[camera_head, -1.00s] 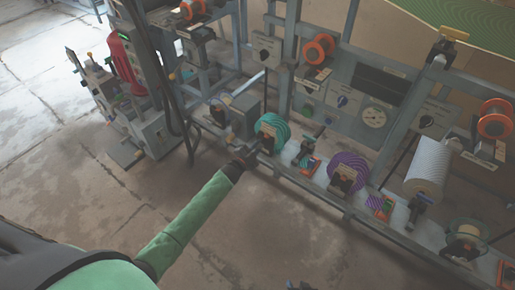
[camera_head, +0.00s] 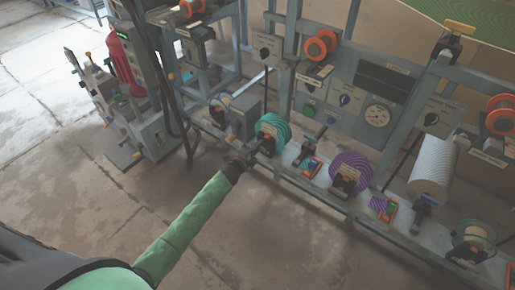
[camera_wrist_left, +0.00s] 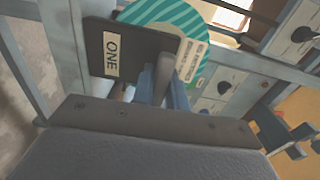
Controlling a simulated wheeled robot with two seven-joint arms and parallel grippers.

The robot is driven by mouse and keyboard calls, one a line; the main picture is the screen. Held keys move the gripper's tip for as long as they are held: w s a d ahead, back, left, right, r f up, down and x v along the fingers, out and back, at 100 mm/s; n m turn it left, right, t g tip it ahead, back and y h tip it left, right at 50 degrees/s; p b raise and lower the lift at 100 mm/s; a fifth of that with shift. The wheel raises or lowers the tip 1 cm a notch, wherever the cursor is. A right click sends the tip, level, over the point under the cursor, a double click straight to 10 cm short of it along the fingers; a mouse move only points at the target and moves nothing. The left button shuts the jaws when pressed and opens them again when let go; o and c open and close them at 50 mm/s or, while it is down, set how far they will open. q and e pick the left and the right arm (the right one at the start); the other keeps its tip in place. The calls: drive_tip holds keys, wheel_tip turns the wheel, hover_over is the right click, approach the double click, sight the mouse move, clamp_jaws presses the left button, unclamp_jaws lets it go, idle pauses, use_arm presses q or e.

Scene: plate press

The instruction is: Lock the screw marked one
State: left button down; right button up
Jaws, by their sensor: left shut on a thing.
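A dark plate with a pale label reading ONE (camera_wrist_left: 111,53) fills the upper left of the left wrist view. It marks the screw. A rounded grey bar (camera_wrist_left: 164,76) stands beside the label, in front of my wrist. My left gripper (camera_head: 247,158) reaches the front of the teal striped spool (camera_head: 272,128) in the head view and is shut on the screw part there. The teal spool also shows behind the plate in the left wrist view (camera_wrist_left: 150,12). My right gripper is out of view.
A purple spool (camera_head: 351,170) and a white roll (camera_head: 432,172) stand further right along the rack. A gauge panel (camera_head: 377,115) is behind. A grey machine with a red part (camera_head: 122,60) stands left. The concrete floor (camera_head: 80,185) in front is clear.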

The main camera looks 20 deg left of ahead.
use_arm(q)
drive_tip(key=shift+f, duration=0.1)
idle(0.4)
drive_tip(key=c, duration=1.4)
unclamp_jaws()
drive_tip(key=v, duration=0.8)
